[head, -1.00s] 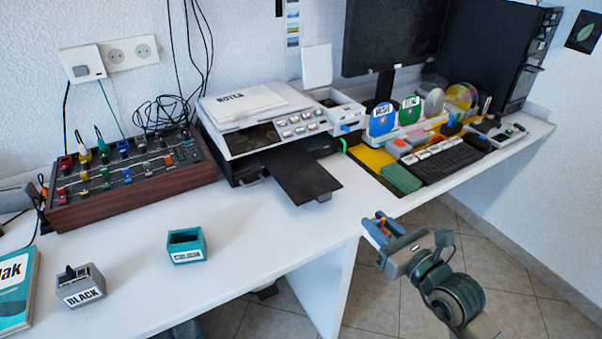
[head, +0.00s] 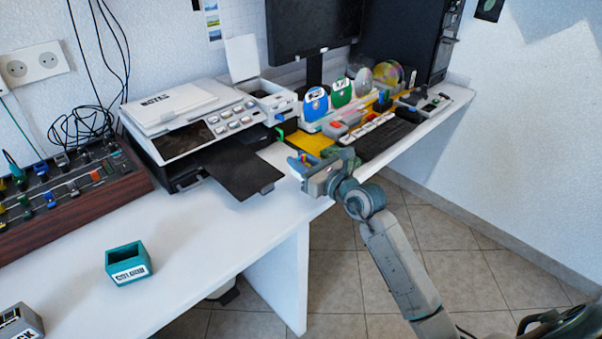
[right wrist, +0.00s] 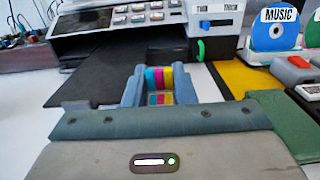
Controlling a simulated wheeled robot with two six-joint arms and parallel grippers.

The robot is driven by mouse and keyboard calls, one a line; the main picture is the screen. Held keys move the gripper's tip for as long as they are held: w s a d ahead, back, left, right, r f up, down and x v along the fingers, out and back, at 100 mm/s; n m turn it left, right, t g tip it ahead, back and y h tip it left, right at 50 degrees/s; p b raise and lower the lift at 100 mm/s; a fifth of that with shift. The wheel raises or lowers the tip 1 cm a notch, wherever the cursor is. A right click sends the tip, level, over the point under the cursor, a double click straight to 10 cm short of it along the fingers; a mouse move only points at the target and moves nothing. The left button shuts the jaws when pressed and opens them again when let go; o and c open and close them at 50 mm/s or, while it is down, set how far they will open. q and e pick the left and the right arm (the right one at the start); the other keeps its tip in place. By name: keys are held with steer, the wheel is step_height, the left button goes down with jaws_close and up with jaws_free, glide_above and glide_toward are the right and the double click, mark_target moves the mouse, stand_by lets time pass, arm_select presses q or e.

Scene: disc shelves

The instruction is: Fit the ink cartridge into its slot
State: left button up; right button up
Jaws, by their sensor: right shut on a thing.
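The ink cartridge (right wrist: 158,86), with magenta, yellow and cyan stripes, is between the fingers of my right gripper (right wrist: 160,90), which is shut on it. In the head view my right gripper (head: 300,168) is by the desk's front edge, to the right of the printer's black tray. The printer (head: 190,120) has a raised white lid (head: 242,56) over a bay (head: 268,93) at its right end. The inside of this bay is too small to make out, so I cannot tell the slot itself. My left gripper is not in view.
The black output tray (head: 232,168) juts forward from the printer. A green lever (right wrist: 201,50) is on its front. A teal open box (head: 128,264) and a grey box (head: 20,325) stand at left. The front desk stretch is clear.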

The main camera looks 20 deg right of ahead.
step_height(320, 180, down, 3)
steer(key=shift+w+r+b, duration=0.1)
steer(key=shift+w+b, duration=0.05)
steer(key=shift+b, duration=0.3)
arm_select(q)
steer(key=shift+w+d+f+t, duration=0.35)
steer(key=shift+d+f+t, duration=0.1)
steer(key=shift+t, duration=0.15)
arm_select(e)
steer(key=shift+f, duration=0.35)
steer(key=o, duration=0.7)
steer(key=shift+f, duration=0.15)
